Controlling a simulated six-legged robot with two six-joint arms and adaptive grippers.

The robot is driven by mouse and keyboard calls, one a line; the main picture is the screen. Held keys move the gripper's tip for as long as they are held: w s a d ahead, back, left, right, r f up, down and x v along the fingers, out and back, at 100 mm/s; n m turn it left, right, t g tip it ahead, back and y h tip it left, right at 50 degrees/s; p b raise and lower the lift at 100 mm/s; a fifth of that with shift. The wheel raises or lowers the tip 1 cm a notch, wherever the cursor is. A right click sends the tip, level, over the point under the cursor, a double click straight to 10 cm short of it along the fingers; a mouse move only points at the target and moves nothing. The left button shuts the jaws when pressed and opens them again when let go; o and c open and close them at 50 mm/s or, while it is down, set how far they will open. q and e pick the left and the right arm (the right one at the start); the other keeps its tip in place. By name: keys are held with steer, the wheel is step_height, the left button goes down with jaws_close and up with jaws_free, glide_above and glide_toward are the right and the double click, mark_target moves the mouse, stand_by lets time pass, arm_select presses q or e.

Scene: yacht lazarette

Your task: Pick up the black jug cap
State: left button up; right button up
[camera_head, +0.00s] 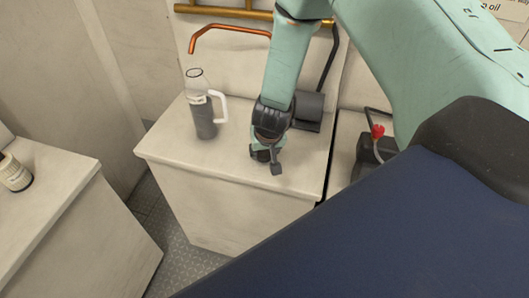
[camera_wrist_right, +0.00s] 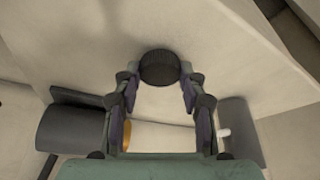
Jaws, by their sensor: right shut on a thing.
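The black jug cap (camera_wrist_right: 160,67) shows in the right wrist view as a round, dark, ribbed disc between the fingertips of my right gripper (camera_wrist_right: 160,80). The gripper is shut on it, with a finger on each side. In the head view my right gripper (camera_head: 267,160) points down low over the white bench top (camera_head: 215,160); the cap cannot be told clearly from the dark fingers there. The clear jug (camera_head: 205,118) with dark grey contents and a white handle stands upright to the left of the gripper. My left gripper is not in view.
A dark grey cylinder (camera_head: 308,108) lies behind the gripper. A copper pipe (camera_head: 225,28) runs along the back wall. A black box with a red part (camera_head: 377,132) is at right. A pale labelled container (camera_head: 14,172) stands on the left bench. A floor gap separates the benches.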

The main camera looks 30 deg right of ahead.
step_height(320, 180, up, 20)
steer(key=p, duration=1.2)
step_height(320, 180, up, 7)
glide_above(264, 155)
steer(key=shift+w+d, duration=0.1)
